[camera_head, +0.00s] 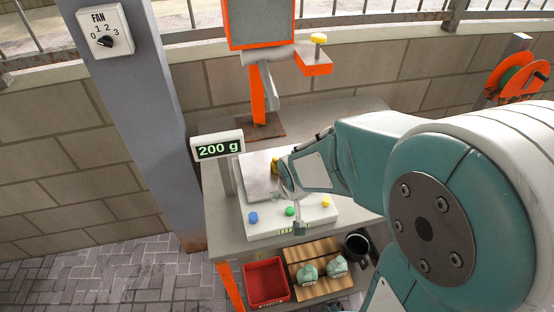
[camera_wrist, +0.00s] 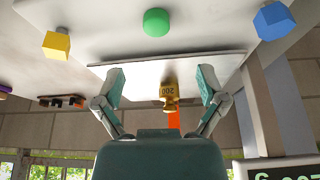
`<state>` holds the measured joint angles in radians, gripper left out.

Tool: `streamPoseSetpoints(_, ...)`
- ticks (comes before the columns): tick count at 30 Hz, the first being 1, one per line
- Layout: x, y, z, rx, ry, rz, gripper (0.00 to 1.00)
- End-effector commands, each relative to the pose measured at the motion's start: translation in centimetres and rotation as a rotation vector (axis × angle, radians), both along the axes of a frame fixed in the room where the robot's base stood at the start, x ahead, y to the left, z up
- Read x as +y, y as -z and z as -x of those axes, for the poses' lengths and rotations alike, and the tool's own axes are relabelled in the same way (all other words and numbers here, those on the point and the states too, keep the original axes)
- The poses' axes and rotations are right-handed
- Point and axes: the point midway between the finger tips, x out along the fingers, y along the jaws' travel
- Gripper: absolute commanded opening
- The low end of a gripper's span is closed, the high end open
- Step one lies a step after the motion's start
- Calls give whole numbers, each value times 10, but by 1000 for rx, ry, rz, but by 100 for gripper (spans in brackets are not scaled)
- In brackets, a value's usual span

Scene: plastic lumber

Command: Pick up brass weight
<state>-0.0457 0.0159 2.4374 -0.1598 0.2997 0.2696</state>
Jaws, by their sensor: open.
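A brass weight (camera_head: 275,163) marked 200 stands on the metal pan (camera_head: 257,183) of a white scale (camera_head: 262,227). The scale's display (camera_head: 217,149) reads 200 g. In the wrist view, which looks upside down, the brass weight (camera_wrist: 170,90) lies between the two fingers of my gripper (camera_wrist: 160,72), nearer the right one in that picture. The fingers are wide apart, with visible gaps on both sides of the weight. In the head view my gripper (camera_head: 286,178) is beside the weight and partly hides it.
Blue (camera_head: 253,218), green (camera_head: 290,211) and yellow (camera_head: 326,202) knobs sit along the scale's front. An orange stand (camera_head: 258,95) rises behind. A grey post (camera_head: 135,110) with a fan dial (camera_head: 104,37) is at left. A red bin (camera_head: 247,285) is on the lower shelf.

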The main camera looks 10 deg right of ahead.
Motion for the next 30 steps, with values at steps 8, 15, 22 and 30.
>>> streamPoseSetpoints(8, 1, 6, -26, 3, -1, 0, 91)
streamPoseSetpoints(15, -5, 6, -65, 3, 0, -3, 91)
streamPoseSetpoints(22, -4, 6, -84, 2, 0, -1, 91)
streamPoseSetpoints(30, -7, 10, -124, 5, -2, 0, 91)
